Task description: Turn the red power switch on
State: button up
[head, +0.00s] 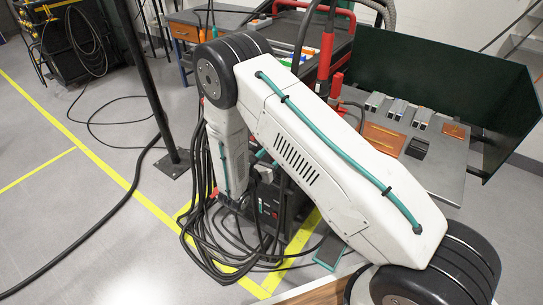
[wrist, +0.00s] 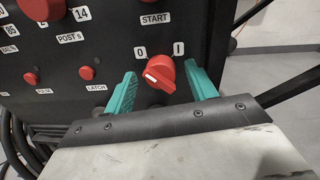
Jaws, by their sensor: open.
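The red power switch (wrist: 160,73) is a round rotary knob on a dark panel (wrist: 105,52) in the wrist view. The labels 0 and I stand above it, and a white mark shows on the knob's left part. My gripper (wrist: 160,70) is open, with one teal finger on each side of the knob. A gap shows on both sides, so the fingers do not appear to grip it. In the head view, my arm reaches down to a small black box (head: 268,207) with red parts on the floor. Cables and my arm hide much there, and I cannot single out the switch.
In the wrist view, a red START button (wrist: 155,4) is above the switch, and other red buttons (wrist: 87,73) are to its left. In the head view, black cables (head: 215,250) hang and loop beside the box. A grey worktable (head: 440,178) stands at right; open floor lies left.

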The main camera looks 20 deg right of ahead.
jog(key=shift+w+d, duration=0.1)
jog(key=c, duration=1)
